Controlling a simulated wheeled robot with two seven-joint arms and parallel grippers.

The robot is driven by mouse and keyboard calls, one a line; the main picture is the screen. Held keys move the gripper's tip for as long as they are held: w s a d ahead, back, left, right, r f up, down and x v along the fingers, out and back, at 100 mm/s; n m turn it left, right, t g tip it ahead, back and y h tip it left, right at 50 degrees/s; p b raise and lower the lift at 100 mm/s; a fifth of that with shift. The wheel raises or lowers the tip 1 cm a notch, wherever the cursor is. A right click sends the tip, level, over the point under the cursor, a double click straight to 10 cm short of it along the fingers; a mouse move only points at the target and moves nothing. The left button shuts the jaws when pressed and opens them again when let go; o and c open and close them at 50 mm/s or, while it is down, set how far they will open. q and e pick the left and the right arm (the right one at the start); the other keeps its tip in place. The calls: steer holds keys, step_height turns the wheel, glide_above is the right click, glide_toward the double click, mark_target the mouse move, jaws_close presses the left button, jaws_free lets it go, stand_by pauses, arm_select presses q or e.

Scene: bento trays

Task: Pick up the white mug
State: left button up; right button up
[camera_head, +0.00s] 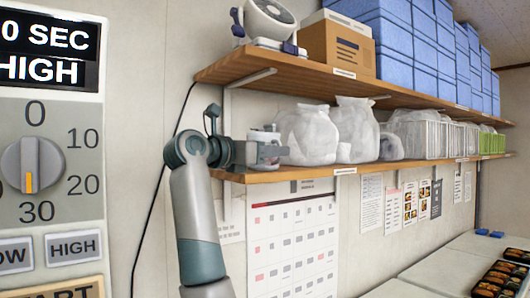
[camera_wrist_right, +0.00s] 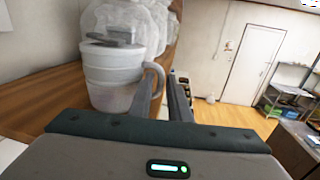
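The white mug (camera_wrist_right: 112,72) stands upright on the lower wooden shelf in the right wrist view, its handle toward the right. Something grey lies across its top. In the head view the mug (camera_head: 264,136) is mostly hidden behind my right gripper (camera_head: 270,153). In the wrist view my right gripper (camera_wrist_right: 167,92) has its two fingers apart, at the handle side of the mug. The left finger overlaps the lower handle; I cannot tell whether it touches it. My left gripper is not in view.
White plastic bags (camera_head: 312,133) stand right beside the mug on the lower shelf (camera_head: 290,174). The upper shelf (camera_head: 300,70) above holds a fan (camera_head: 268,18), a cardboard box (camera_head: 338,45) and blue boxes (camera_head: 400,40). A microwave panel (camera_head: 45,215) fills the left.

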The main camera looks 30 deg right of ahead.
steer(key=shift+a, duration=0.1)
steer(key=shift+c, duration=0.4)
jaws_close()
steer(key=shift+r, duration=0.15)
steer(key=shift+r+b, duration=0.65)
steer(key=shift+r, duration=0.15)
steer(key=shift+r+b, duration=0.45)
steer(key=shift+r, duration=0.45)
steer(key=s+d+r+b, duration=0.5)
steer(key=s+d+r, duration=0.2)
steer(key=s, duration=0.2)
steer(key=shift+d+r, duration=0.2)
steer(key=shift+d, duration=0.1)
